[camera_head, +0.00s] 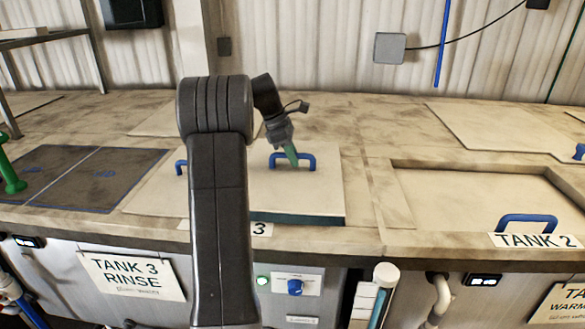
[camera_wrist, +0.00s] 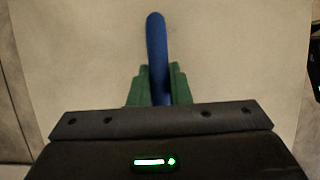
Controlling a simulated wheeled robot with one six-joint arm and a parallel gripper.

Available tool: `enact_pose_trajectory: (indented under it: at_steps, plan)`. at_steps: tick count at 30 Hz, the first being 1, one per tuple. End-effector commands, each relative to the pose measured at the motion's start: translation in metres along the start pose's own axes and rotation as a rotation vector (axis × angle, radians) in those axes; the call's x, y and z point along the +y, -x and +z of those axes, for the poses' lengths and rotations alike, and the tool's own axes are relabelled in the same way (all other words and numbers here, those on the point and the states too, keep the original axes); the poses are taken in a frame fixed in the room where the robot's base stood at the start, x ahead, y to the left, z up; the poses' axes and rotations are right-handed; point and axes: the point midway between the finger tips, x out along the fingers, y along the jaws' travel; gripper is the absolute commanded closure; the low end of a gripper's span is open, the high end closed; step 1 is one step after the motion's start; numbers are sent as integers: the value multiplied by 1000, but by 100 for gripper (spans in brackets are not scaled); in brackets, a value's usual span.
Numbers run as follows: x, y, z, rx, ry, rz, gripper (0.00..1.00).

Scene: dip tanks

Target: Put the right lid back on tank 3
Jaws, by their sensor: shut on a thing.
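My gripper (camera_head: 291,157) is shut on the blue handle (camera_head: 306,160) of a pale square lid (camera_head: 320,190). In the wrist view its green fingers (camera_wrist: 158,85) clasp both sides of the blue handle (camera_wrist: 156,40), with the pale lid top (camera_wrist: 230,60) filling the view behind. The lid is over the right part of tank 3 (camera_head: 125,276), and its dark teal front edge shows above the counter. I cannot tell whether it touches the rim all round. The left lid (camera_head: 160,197) with its blue handle (camera_head: 181,167) lies beside it, partly hidden by my arm.
A dark mat (camera_head: 85,170) with blue outlines lies at left, with a green post (camera_head: 10,172) next to it. Tank 2's lid (camera_head: 470,200) with a blue handle (camera_head: 526,221) is at right. A grey wall box (camera_head: 389,48) and a blue rod (camera_head: 441,45) are behind.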

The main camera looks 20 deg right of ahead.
Motion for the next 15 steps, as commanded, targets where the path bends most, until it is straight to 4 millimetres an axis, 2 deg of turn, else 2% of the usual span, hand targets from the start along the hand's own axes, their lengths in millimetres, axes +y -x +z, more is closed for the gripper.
enact_pose_trajectory:
  at_steps: [4, 10, 15]
  plan:
    - [0, -6, -2, -1, -1, 3, 100]
    - [0, -30, -12, -1, 0, 1, 100]
    - [0, -35, -14, 0, -2, 4, 100]
